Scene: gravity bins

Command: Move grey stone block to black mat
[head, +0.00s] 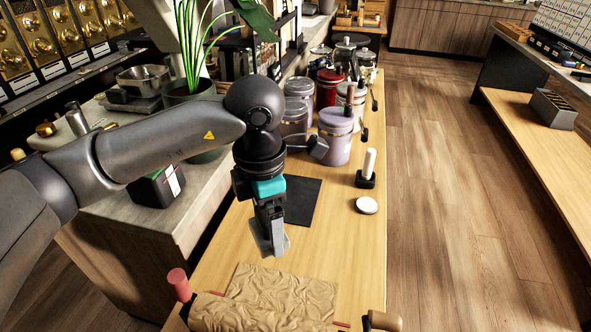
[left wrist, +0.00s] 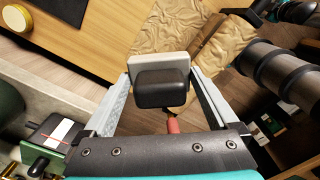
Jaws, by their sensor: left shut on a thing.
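My left gripper (head: 271,238) is shut on the grey stone block (head: 266,243) and points down over the wooden counter in the head view. The left wrist view shows the light grey block (left wrist: 158,60) between the fingertips, partly hidden by a dark rounded piece in front of it. The black mat (head: 304,199) lies flat on the counter just behind and to the right of my gripper, its left part hidden by the gripper. The block appears in front of the mat, above the counter. My right gripper cannot be made out.
Crumpled brown paper (head: 282,295) lies in front of my gripper. A round white disc (head: 366,205) and a white-handled tool (head: 368,163) stand right of the mat. A lilac canister (head: 335,138) and other jars stand behind. A potted plant (head: 190,92) is at left.

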